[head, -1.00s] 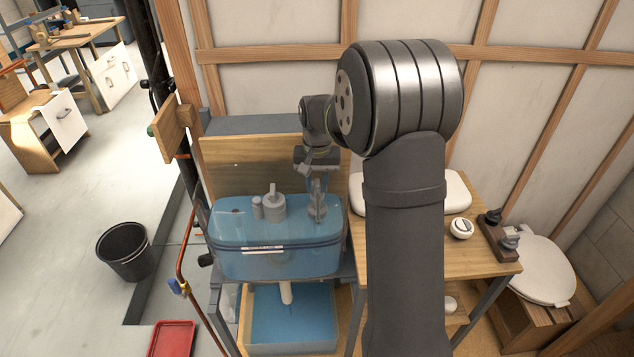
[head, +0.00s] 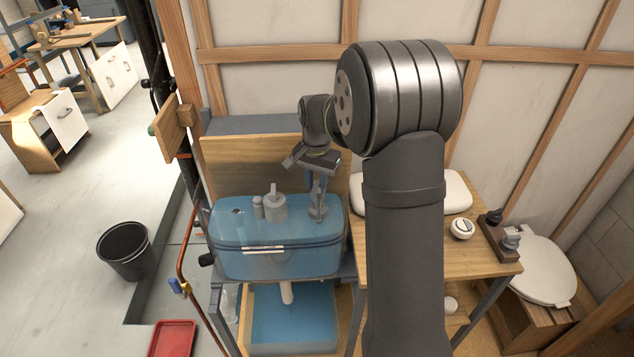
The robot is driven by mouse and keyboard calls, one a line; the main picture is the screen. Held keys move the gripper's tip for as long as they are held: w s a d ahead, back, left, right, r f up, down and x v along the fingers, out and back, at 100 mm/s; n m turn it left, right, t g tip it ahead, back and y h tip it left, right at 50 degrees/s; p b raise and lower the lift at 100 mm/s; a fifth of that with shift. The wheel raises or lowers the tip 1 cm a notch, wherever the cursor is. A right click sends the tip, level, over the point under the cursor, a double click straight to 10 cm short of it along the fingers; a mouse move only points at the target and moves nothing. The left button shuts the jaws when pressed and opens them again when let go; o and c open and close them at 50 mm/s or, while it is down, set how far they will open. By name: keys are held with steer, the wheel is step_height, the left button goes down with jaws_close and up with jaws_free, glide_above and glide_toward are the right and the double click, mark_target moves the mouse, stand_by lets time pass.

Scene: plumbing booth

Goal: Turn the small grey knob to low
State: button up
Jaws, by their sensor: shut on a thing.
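A translucent blue tank (head: 235,262) stands on a bench in the middle left. My gripper (head: 317,196) points down at the right part of the tank. Its fingers are shut on the small grey knob (head: 317,214), a grey part at the tank's right side. The fingers cover much of the knob, so its marks and setting cannot be read. A grey cylinder with an upright stem (head: 273,205) and a smaller grey cylinder (head: 257,208) stand to its left, apart from my fingers.
A wooden board (head: 240,170) stands behind the tank. On the wooden table (head: 440,257) at the right are a round white dial (head: 461,228) and a dark block with fittings (head: 498,238). A black bucket (head: 125,250) and red tray (head: 172,340) are on the floor.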

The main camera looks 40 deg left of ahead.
mark_target(316, 184)
steer(key=shift+m, duration=0.7)
steer(key=shift+a, duration=0.1)
steer(key=o, duration=0.7)
step_height(316, 184, up, 18)
steer(key=shift+f, duration=0.25)
